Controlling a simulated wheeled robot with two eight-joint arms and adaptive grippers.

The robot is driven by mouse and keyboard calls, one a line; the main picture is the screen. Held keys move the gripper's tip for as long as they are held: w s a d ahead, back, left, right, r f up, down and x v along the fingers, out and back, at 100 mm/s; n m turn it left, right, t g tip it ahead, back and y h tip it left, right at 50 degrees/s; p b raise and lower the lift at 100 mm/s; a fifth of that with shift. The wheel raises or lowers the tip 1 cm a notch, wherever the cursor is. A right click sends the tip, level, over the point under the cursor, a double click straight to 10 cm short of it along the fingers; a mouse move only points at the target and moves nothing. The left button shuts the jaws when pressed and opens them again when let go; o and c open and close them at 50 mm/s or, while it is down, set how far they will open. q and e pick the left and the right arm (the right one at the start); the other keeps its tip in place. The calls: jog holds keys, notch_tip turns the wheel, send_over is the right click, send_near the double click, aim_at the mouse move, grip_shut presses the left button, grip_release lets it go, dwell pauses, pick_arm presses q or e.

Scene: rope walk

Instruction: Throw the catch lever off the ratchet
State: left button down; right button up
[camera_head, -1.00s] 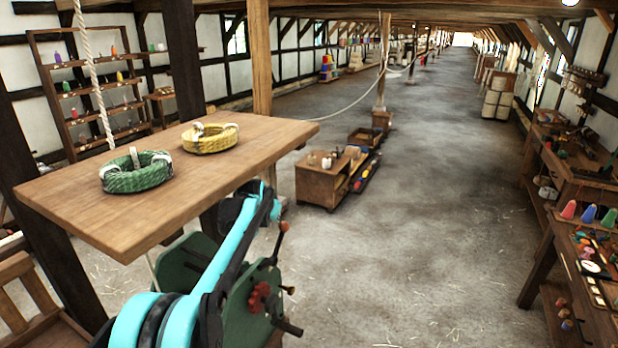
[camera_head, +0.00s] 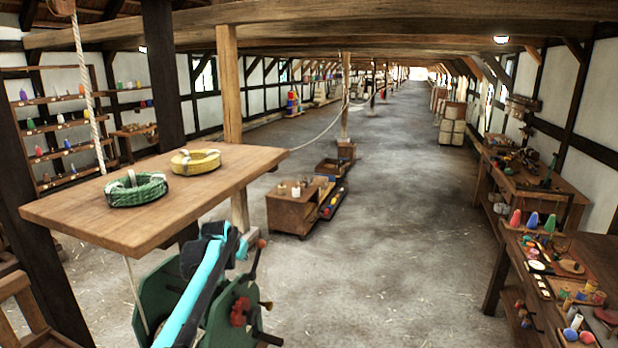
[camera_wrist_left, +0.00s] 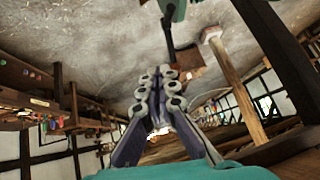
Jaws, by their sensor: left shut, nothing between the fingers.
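A green machine (camera_head: 222,314) stands low in the head view, beside the wooden bench. It carries a red hand knob (camera_head: 240,312) and a dark upright lever with an orange-red ball end (camera_head: 261,243). I cannot tell which part is the catch lever, and the ratchet is not clearly visible. My cyan left arm crosses in front of the machine, its dark end just left of the ball-ended lever. My left gripper shows in the left wrist view (camera_wrist_left: 166,74), its grey fingers shut and empty. Its fingertips are hard to make out in the head view. My right gripper is not in view.
The bench top (camera_head: 120,228) holds a green rope coil (camera_head: 136,190) and a yellow rope coil (camera_head: 195,162). A rope (camera_head: 90,90) hangs at left. A low wooden cabinet (camera_head: 290,211) stands beyond. A workbench (camera_head: 490,270) lines the right. The middle floor is clear.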

pick_arm(q)
jog(key=s+d+f+n+b, duration=0.1)
jog(key=s+f+b, duration=0.15)
jog(key=s, duration=0.65)
jog(key=s+d+f+b, duration=0.15)
jog(key=s+b, duration=0.25)
jog(key=s, duration=0.6)
jog(key=s+f+n+b, duration=0.1)
jog(key=s+f+b, duration=0.25)
jog(key=s, duration=0.55)
jog(key=s+f+n+g+b, duration=0.1)
jog(key=s+f+b, duration=0.5)
jog(key=s+f, duration=1)
jog(key=s, duration=0.3)
jog(key=shift+d+g, duration=0.3)
jog(key=shift+d, duration=0.05)
